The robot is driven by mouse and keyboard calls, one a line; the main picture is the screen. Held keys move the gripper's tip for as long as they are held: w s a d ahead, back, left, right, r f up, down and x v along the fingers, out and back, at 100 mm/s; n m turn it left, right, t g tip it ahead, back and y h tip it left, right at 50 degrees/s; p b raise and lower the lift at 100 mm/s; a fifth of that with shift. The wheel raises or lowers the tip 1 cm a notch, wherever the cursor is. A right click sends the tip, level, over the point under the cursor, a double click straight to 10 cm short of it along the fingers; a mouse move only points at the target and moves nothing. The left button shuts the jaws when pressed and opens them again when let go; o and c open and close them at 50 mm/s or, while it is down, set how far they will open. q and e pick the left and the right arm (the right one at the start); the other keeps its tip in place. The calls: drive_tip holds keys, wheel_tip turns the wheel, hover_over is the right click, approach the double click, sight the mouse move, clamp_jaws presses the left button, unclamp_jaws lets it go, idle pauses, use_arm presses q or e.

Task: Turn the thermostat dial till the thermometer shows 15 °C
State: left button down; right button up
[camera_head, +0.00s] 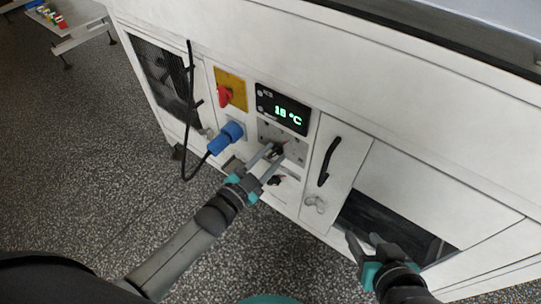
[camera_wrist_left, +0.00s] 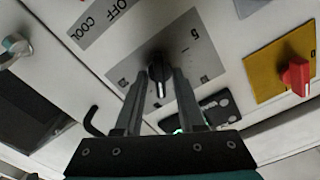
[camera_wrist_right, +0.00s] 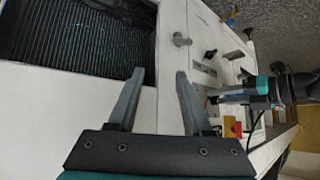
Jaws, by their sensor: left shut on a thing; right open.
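The thermostat dial (camera_wrist_left: 158,72) is a black knob with a white pointer line on a grey scale plate (camera_wrist_left: 190,42). In the left wrist view my left gripper (camera_wrist_left: 162,76) has its two fingers on either side of the knob, shut on it. In the head view the same gripper (camera_head: 273,154) partly hides the dial and its plate. The thermometer display (camera_head: 283,109) above it shows green digits, 16 or 18 °C; the second digit is hard to read. My right gripper (camera_head: 365,240) is open and empty before the machine's lower opening; its spread fingers show in the right wrist view (camera_wrist_right: 159,78).
A red switch on a yellow plate (camera_head: 230,90) and a blue plug (camera_head: 226,137) with a black cable are left of the dial. A second black knob (camera_head: 275,181), marked OFF and COOL, is below. A black door handle (camera_head: 329,160) is to the right. Speckled floor lies in front.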

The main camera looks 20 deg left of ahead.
use_arm(q)
drive_tip(key=shift+n+p, duration=0.35)
drive_tip(key=shift+n, duration=0.15)
drive_tip(key=n+p, duration=0.1)
drive_tip(key=n, duration=0.2)
drive_tip(key=shift+p, duration=0.35)
drive_tip(key=shift+a+n+p, duration=0.1)
drive_tip(key=shift+n+p, duration=0.35)
drive_tip(key=shift+n, duration=1.05)
use_arm(e)
drive_tip(key=s+d+f+g+h, duration=0.1)
drive_tip(key=s+d+g+h, duration=0.1)
drive_tip(key=s+d+g, duration=0.2)
drive_tip(key=shift+d+m, duration=0.3)
drive_tip(key=shift+d, duration=0.1)
drive_tip(key=shift+s+f, duration=0.1)
use_arm(q)
drive_tip(key=c, duration=0.9)
unclamp_jaws()
drive_tip(key=shift+s, duration=0.1)
